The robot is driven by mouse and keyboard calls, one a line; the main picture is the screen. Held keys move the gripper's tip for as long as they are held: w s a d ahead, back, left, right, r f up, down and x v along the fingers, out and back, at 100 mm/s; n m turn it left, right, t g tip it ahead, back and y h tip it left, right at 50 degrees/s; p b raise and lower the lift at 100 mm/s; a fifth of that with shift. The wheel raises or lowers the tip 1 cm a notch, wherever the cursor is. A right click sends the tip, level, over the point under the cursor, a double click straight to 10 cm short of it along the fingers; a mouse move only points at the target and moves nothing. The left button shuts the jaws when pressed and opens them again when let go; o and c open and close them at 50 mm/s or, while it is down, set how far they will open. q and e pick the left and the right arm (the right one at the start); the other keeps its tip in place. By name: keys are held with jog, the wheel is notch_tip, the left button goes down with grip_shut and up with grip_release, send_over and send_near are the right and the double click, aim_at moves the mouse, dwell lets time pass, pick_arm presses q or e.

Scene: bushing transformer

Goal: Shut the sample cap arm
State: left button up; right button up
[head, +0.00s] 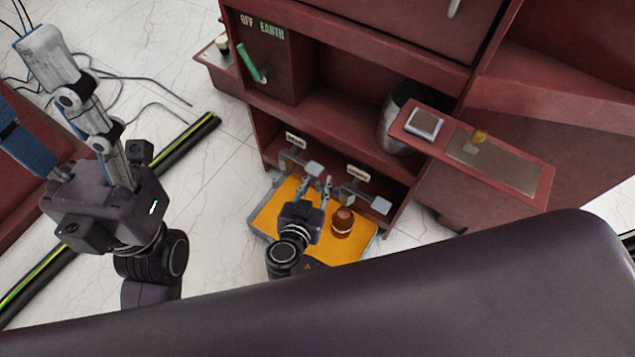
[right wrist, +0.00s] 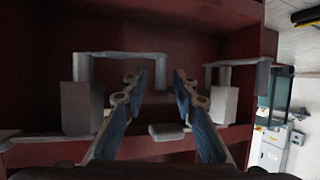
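Two small labels, left (head: 295,140) and right (head: 358,172), are on the lower front of the red cabinet; their text is too small to read surely. Below them are grey fittings with pale blocks, one block left (head: 313,168) and one right (head: 381,205). In the right wrist view a grey bracket (right wrist: 120,57) stands left and another (right wrist: 236,66) right. I cannot tell which is the sample cap arm, or whether it is shut. My right gripper (head: 317,182) is open and empty before them, its fingers apart (right wrist: 155,92). My left gripper (head: 25,90) is open, far left.
A yellow-floored tray (head: 350,249) lies below the fittings, with a brown bushing-like piece (head: 342,221) in it. A green handle (head: 249,62) is on the cabinet's upper left. A dark cylinder (head: 391,120) and a shelf panel (head: 535,168) are at right. Cables lie on the floor at left.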

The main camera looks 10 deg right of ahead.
grip_shut()
